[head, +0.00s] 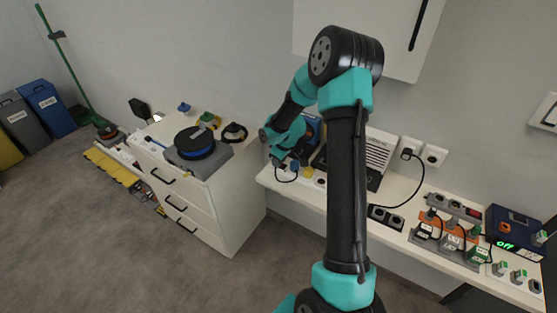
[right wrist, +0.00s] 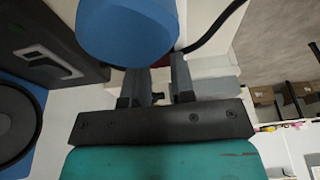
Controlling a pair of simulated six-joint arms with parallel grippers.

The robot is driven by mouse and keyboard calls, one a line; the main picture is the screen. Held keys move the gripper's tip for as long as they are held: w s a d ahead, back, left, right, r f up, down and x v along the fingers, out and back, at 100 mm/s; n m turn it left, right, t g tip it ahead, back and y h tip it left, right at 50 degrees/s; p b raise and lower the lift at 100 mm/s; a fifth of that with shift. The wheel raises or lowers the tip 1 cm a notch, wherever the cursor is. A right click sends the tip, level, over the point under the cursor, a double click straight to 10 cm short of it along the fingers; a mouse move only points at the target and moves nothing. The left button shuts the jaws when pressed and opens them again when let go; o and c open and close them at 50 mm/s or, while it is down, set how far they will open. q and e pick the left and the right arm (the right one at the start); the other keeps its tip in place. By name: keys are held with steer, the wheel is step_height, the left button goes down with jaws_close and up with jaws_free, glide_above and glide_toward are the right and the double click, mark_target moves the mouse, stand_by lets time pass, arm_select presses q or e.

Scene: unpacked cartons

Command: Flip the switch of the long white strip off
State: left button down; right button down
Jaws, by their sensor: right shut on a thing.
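The long white strip (head: 319,183) lies near the left end of the white bench, partly hidden by my right arm. A yellow plug (head: 307,173) sits on it, and a blue plug (head: 294,165) shows at its left end beside my right gripper (head: 279,160). In the right wrist view, a large blue rounded body (right wrist: 127,30), seemingly the blue plug, is at the fingertips of my right gripper (right wrist: 158,75), with a black cable beside it. The gripper appears shut on it. I cannot make out the strip's switch. My left gripper is not in view.
A white drawer cabinet (head: 225,205) stands left of the bench, with a blue-and-black round thing (head: 194,142) on top. A short black socket block (head: 385,217), several plugs and a blue device (head: 514,232) stand farther right. Wall sockets (head: 410,147) are behind.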

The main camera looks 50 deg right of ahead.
steer(key=c, duration=1)
jaws_free()
steer(key=shift+o, duration=0.2)
steer(key=a+v, duration=0.1)
steer(key=v, duration=1.6)
steer(key=shift+d+r, duration=0.2)
steer(key=shift+d, duration=0.25)
